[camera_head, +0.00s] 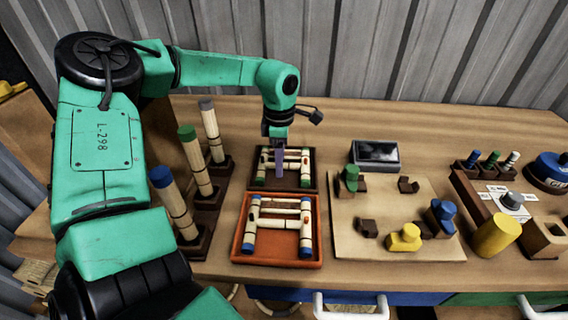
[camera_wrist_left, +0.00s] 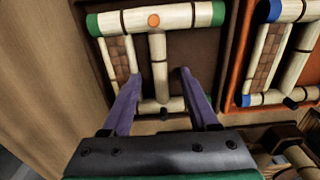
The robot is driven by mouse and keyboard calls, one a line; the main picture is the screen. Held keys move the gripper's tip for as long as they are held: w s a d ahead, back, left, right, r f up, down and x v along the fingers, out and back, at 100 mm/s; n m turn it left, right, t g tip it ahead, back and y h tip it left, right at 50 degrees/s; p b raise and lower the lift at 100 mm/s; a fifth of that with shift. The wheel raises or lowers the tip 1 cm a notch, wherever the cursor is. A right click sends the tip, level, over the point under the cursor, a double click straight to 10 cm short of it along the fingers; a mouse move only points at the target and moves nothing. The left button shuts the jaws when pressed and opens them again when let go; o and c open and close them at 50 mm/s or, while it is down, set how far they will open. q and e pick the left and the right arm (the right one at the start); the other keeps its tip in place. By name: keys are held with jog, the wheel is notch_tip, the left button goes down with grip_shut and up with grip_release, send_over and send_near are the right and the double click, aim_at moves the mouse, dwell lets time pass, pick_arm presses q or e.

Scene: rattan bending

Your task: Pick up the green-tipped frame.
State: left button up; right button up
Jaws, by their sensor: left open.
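The green-tipped frame (camera_head: 305,168), made of pale bamboo rods, lies in a dark tray (camera_head: 313,183) on the table. In the left wrist view the frame (camera_wrist_left: 190,16) shows a long rod with green ends, an orange dot and a cross rod. My left gripper (camera_head: 279,160) is over the frame, pointing down. In the left wrist view my left gripper (camera_wrist_left: 158,78) is open, with its purple fingers on either side of the cross rod. I cannot tell how far the fingertips reach down beside it. My right gripper is not in view.
An orange tray (camera_head: 236,250) with a blue-tipped frame (camera_head: 306,230) is just in front. Upright rods with blue (camera_head: 160,176), green (camera_head: 187,132) and grey tips stand to the left. A pale board (camera_head: 380,190) with colored blocks lies to the right.

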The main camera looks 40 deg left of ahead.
pick_arm(q)
grip_shut()
jog(key=shift+r, duration=0.2)
